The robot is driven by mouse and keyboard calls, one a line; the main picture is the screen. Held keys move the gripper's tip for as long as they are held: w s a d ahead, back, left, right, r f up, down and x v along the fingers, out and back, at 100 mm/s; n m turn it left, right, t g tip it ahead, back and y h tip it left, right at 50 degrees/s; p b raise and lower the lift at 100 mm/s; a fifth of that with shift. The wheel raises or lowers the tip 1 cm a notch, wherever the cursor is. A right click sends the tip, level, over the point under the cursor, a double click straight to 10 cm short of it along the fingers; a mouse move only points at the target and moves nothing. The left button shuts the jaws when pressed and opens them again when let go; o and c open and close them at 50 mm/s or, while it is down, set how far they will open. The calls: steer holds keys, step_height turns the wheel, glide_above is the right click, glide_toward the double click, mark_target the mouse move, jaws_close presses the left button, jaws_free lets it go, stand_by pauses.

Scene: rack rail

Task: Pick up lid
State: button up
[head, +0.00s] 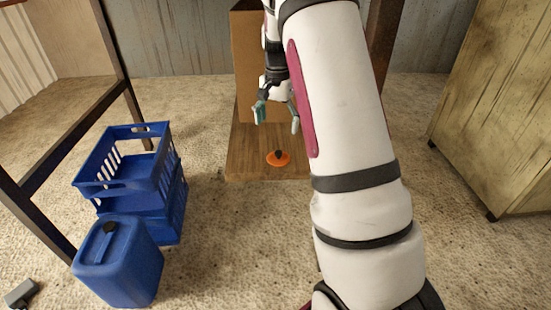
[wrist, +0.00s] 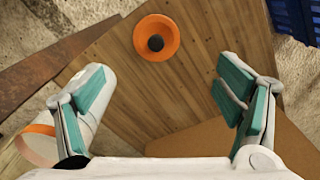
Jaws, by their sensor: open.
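The lid (head: 279,159) is a small orange disc with a dark round knob, lying on a wooden board near its front edge. It also shows in the wrist view (wrist: 170,44), at the top middle, knob facing the camera. My gripper (head: 276,118) is open and empty above the board, a little behind the lid in the head view. In the wrist view my gripper (wrist: 161,92) has its teal-padded fingers wide apart, with the lid beyond the fingertips and bare wood between them.
A white cylinder with an orange rim (wrist: 40,130) is partly behind the left finger in the wrist view. A brown box (head: 248,55) stands on the wooden board (head: 250,165). Blue crates (head: 145,205), a blue canister (head: 122,265) and a metal cabinet (head: 500,110) stand around.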

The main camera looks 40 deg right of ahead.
steer(key=b, duration=0.2)
glide_above(279, 152)
steer(key=f, duration=0.6)
steer(key=shift+w+a, duration=0.1)
steer(key=shift+w, duration=0.3)
steer(key=shift+s+d+f+b, duration=0.15)
steer(key=shift+f+b, duration=0.5)
steer(key=shift+f, duration=0.65)
steer(key=shift+s+d+f+b, duration=0.1)
steer(key=shift+f+b, duration=0.5)
steer(key=shift+f, duration=0.7)
steer(key=shift+r, duration=0.1)
steer(key=c, duration=1.3)
steer(key=shift+s, duration=0.1)
steer(key=shift+c, duration=1.2)
